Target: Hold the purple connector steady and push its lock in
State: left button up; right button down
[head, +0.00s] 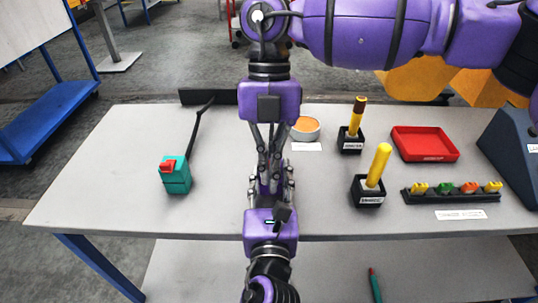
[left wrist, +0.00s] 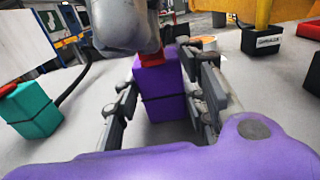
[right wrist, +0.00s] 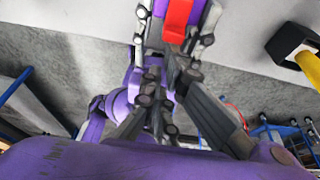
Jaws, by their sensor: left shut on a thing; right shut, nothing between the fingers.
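The purple connector (left wrist: 160,92) stands between the fingers of my left gripper (left wrist: 163,90), which is shut on it. Its red lock (left wrist: 172,50) shows at the top; it also shows in the right wrist view (right wrist: 178,18). In the head view the connector is mostly hidden by both grippers. My right gripper (head: 271,168) comes down from above with its fingers shut and empty. Its tips are close to the top of the connector, by the lock. I cannot tell whether they touch it or how deep the lock sits.
A teal connector (head: 176,183) with a red lock and black cable stands to the left. To the right are a round orange-topped dish (head: 305,130), two yellow-handled tools in black holders (head: 367,194), a red tray (head: 424,144) and a black rack (head: 450,197) of small coloured pieces.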

jog(key=shift+w, duration=1)
jog(key=v, duration=1)
jog(key=shift+s, duration=0.25)
pick_arm(q)
jog(key=o, duration=1.4)
jog(key=shift+c, duration=0.2)
